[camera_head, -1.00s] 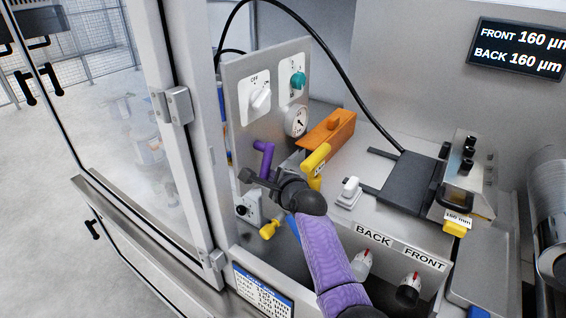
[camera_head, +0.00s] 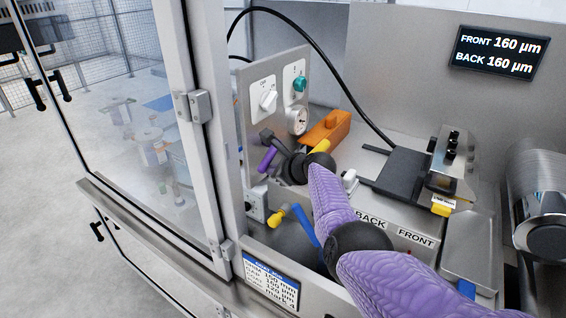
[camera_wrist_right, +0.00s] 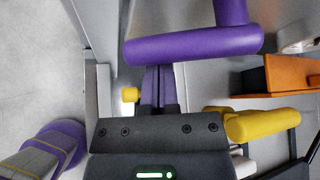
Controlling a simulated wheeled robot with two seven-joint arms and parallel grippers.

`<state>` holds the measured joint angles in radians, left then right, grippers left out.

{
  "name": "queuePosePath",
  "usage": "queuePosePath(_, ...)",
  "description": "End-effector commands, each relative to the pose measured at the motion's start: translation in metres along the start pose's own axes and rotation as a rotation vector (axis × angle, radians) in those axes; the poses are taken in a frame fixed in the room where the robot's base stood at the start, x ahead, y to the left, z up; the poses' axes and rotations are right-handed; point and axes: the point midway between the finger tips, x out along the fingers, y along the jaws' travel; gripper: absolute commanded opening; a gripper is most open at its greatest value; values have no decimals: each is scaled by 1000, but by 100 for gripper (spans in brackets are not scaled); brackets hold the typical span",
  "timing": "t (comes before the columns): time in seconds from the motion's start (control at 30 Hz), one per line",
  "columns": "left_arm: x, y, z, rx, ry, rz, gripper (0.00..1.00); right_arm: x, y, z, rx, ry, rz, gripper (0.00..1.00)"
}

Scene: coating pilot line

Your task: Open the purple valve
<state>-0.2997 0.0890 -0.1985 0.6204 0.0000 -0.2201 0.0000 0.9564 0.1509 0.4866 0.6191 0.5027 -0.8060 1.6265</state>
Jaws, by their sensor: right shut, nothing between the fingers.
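The purple valve handle (camera_head: 267,158) is on the grey panel, partly hidden by my right gripper (camera_head: 267,137). In the right wrist view, the purple handle (camera_wrist_right: 193,46) lies crosswise just beyond the fingertips, with its stem rising at its right end. My right gripper (camera_wrist_right: 159,76) is shut and empty there. Its fingertips reach the near side of the handle; I cannot tell whether they touch it. My left gripper is not in view.
A yellow handle (camera_head: 320,146) and an orange block (camera_head: 330,127) are close to the right of the gripper. A glass door (camera_head: 130,120) stands at left.

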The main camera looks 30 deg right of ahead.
Motion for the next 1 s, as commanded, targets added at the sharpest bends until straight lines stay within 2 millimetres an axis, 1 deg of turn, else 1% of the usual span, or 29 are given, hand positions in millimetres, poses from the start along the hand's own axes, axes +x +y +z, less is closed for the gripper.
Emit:
queuePosePath(0.03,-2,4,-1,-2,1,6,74,-2,-2,2,31,-1,20,0)
queuePosePath(0.13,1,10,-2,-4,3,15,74,-3,-3,4,99,-2,66,0)
queuePosePath(0.4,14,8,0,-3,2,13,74,-8,-4,13,259,-2,176,0)
queuePosePath(0.63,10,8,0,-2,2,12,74,-13,-7,20,289,-1,196,0)
queuePosePath(1.0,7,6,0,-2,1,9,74,-15,-8,22,288,-1,194,0)
